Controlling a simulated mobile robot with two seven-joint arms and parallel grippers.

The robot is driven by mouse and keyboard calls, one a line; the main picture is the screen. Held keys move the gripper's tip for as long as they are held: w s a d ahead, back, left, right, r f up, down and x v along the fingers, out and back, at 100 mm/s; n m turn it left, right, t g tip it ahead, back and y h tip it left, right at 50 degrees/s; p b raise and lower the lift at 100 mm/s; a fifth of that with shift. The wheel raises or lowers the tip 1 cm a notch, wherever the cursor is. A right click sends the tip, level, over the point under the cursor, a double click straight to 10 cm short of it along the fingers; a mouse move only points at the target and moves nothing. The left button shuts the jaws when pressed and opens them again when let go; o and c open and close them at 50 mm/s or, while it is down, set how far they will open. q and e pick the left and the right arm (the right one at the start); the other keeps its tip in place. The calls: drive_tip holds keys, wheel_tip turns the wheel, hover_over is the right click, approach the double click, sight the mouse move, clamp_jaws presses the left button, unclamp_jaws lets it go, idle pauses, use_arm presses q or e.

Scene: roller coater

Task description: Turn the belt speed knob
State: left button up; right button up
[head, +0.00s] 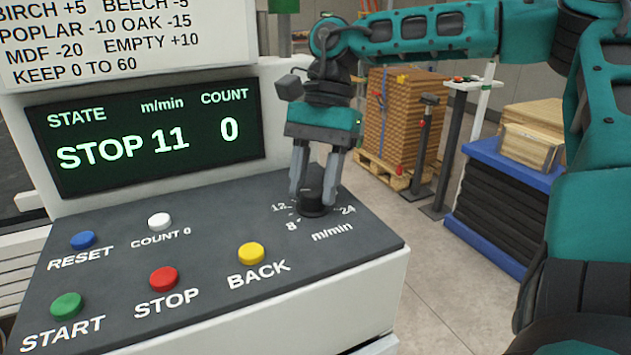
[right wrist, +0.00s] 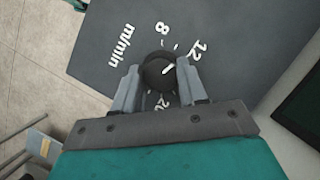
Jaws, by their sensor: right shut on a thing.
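The belt speed knob (head: 313,203) is a black round dial on the right of the grey control panel (head: 215,225), with a scale marked 8, 12 and 24 and the label m/min. My right gripper (head: 315,195) comes down from above and is shut on the knob, one finger on each side. In the right wrist view the knob (right wrist: 158,70) sits between the fingertips, and its white pointer line lies on the side toward 12. The display (head: 150,135) reads STOP, 11 m/min and COUNT 0. My left gripper is not in view.
Green START (head: 66,306), red STOP (head: 163,279), yellow BACK (head: 250,253), blue RESET (head: 82,240) and white COUNT 0 (head: 159,221) buttons stand on the panel left of the knob. A sign (head: 120,40) hangs above the display. Stacked boards (head: 402,120) stand on a pallet behind.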

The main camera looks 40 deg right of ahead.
drive_tip(key=shift+w+n+g+h, duration=0.1)
drive_tip(key=shift+n+g+h, duration=0.4)
drive_tip(key=shift+n, duration=1.4)
drive_tip(key=shift+g, duration=0.3)
drive_tip(key=o, duration=1)
drive_tip(key=shift+o, duration=0.2)
drive_tip(key=p+v, duration=0.1)
drive_tip(key=v, duration=1.2)
drive_tip(key=shift+d+f, duration=0.15)
